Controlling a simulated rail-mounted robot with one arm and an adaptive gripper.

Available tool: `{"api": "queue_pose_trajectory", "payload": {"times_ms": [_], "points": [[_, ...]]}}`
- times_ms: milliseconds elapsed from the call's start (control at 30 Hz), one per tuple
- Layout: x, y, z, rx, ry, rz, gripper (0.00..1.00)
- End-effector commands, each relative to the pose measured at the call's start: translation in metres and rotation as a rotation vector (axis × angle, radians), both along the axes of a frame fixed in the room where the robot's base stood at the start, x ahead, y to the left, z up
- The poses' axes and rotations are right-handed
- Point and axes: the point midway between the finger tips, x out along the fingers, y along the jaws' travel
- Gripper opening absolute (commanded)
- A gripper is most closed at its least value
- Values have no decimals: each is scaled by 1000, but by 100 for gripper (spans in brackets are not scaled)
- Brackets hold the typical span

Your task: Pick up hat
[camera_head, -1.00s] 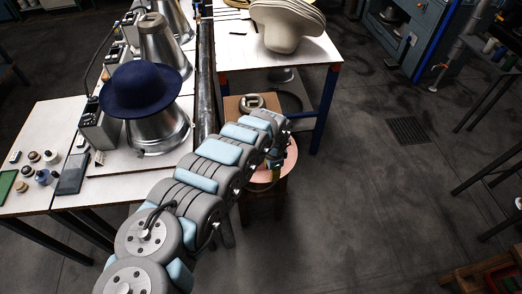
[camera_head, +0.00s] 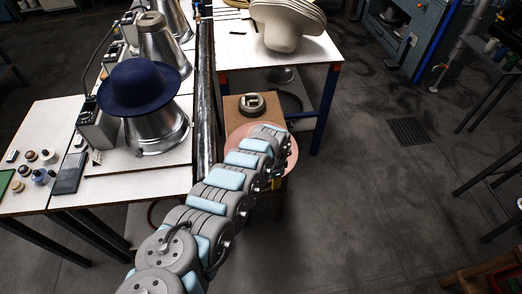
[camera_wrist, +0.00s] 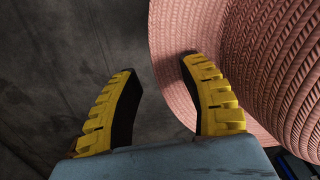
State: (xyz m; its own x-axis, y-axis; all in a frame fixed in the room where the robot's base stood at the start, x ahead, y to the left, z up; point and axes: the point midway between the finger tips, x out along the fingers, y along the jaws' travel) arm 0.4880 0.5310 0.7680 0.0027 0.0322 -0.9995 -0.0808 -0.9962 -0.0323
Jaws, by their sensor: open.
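A pink woven hat (camera_head: 240,132) lies low beside the tables in the head view, partly covered by my arm. Its brim and crown fill the right of the wrist view (camera_wrist: 180,45). My gripper (camera_wrist: 157,75) is open and empty. Its right finger overlaps the brim in the picture, and its left finger is over the floor outside the brim edge. I cannot tell whether the right finger touches the brim. In the head view my fingers are hidden behind the arm. A navy hat (camera_head: 141,88) sits on a metal cone form on the left table, away from my gripper.
The white work table (camera_head: 100,190) on the left holds metal forms and small jars. A table (camera_head: 230,55) at the back holds stacked pale hats (camera_head: 285,25). A brown box (camera_head: 233,104) with a grey object is just behind the pink hat.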

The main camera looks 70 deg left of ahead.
Motion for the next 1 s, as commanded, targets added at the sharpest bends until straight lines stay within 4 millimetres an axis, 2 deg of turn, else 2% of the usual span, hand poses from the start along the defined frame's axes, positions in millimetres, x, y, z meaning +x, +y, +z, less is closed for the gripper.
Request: {"api": "queue_pose_trajectory", "payload": {"times_ms": [333, 367, 400, 500, 1000], "points": [[0, 1, -2, 2, 0, 0, 43], [0, 1, -2, 2, 0, 0, 38], [0, 1, -2, 2, 0, 0, 26], [0, 1, -2, 2, 0, 1, 0], [0, 1, -2, 2, 1, 1, 0]]}}
